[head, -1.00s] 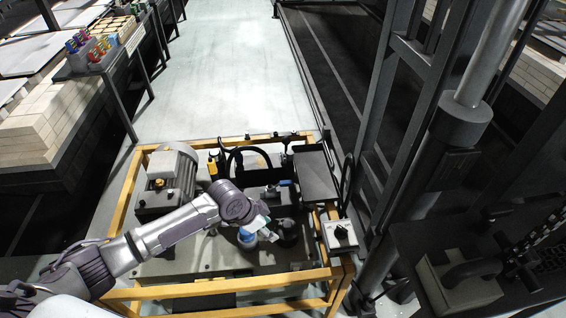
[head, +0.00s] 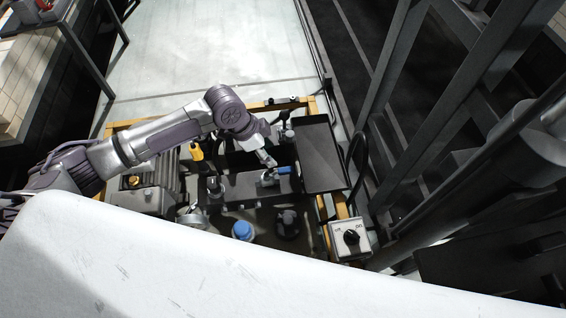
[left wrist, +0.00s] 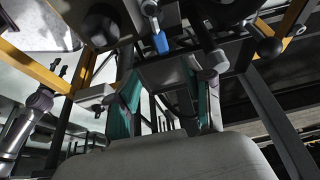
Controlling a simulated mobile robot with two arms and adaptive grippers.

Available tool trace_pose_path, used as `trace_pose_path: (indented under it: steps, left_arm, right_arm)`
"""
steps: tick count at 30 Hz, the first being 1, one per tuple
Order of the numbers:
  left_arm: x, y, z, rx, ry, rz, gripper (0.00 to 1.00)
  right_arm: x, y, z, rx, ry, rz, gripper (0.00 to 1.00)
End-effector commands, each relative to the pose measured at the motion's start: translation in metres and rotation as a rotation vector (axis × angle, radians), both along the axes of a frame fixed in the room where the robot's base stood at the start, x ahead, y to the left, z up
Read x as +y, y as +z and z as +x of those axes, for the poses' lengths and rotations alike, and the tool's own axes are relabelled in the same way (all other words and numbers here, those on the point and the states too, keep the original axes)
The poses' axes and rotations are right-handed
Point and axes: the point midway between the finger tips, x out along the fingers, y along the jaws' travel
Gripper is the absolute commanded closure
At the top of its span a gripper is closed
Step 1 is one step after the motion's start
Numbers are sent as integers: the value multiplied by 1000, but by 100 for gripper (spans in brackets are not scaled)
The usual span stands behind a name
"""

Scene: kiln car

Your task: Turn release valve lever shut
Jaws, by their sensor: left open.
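The release valve lever (head: 284,170) has a blue handle and lies roughly sideways on a dark block in the middle of the hydraulic unit. Its blue grip (left wrist: 160,42) also shows in the left wrist view, at the top, beyond the fingers. My left gripper (head: 266,158) is just above and left of the blue handle in the head view. In the left wrist view my left gripper (left wrist: 160,82) has its two teal-padded fingers wide apart with nothing between them. Whether a finger touches the lever cannot be told. My right gripper is in neither view.
A yellow frame (head: 340,206) surrounds the unit. A dark flat panel (head: 320,155) stands right of the lever. A motor (head: 155,185) is at left, a blue cap (head: 242,230) in front, and a switch box (head: 350,240) at front right. Dark steel posts rise at right.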

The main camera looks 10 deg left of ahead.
Motion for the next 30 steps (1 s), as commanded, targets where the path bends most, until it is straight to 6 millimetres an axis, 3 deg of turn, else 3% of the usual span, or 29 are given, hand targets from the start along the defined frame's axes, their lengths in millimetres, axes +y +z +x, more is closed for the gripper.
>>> trace_pose_path:
  steps: [9,15,28,30]
  left_arm:
    - [-25,-65,10,1,1,-2,49]
    - [-35,-91,15,1,1,-1,49]
    - [-38,-101,17,-1,0,-1,49]
    - [-38,-101,17,-1,0,-1,57]
  right_arm:
    - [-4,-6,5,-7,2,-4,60]
    - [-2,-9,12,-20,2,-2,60]
    - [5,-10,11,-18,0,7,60]
    - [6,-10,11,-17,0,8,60]
